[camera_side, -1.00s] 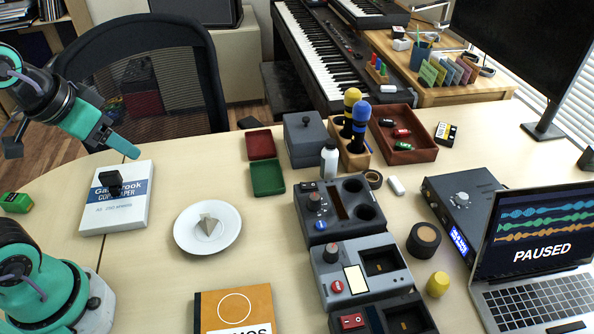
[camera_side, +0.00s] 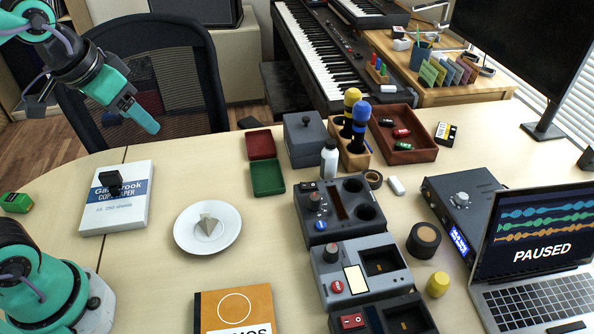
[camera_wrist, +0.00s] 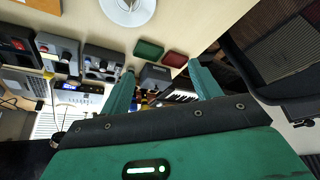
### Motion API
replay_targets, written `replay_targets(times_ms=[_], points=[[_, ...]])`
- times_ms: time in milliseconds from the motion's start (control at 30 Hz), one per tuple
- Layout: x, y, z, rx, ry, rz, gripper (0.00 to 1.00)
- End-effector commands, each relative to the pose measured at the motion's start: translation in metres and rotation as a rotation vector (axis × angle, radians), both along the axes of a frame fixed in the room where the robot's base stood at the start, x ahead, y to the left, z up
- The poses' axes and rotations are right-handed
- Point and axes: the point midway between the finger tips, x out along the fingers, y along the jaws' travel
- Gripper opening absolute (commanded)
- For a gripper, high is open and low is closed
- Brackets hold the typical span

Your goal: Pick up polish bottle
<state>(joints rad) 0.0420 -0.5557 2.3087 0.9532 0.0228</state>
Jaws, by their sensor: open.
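The polish bottle appears to be the small pale grey bottle with a dark cap (camera_side: 329,160). It stands upright on the table, between the lidded grey box and the grey consoles. I cannot make it out surely in the wrist view. My gripper (camera_side: 148,122) is raised at the upper left, near the black chair and well to the left of the bottle. In the wrist view my gripper (camera_wrist: 164,78) shows two teal fingers spread apart with nothing held between them.
A wooden holder with blue- and yellow-topped handles (camera_side: 355,158) stands right behind the bottle. A lidded grey box (camera_side: 304,140), a green tray (camera_side: 268,178) and grey consoles (camera_side: 352,262) surround it. A white plate (camera_side: 180,235) and paper pack (camera_side: 115,215) lie left.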

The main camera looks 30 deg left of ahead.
Motion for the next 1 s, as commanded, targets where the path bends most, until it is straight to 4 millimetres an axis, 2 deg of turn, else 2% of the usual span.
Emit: replay_targets(times_ms=[233, 533, 767, 1000], points=[[0.050, -0.015, 0.018, 0.013, 0.055, -0.062, 0.63], [0.110, -0.039, 0.024, 0.029, 0.119, -0.137, 0.63], [0.156, -0.061, 0.019, 0.043, 0.168, -0.193, 0.63], [0.201, -0.087, 0.003, 0.057, 0.216, -0.251, 0.63]])
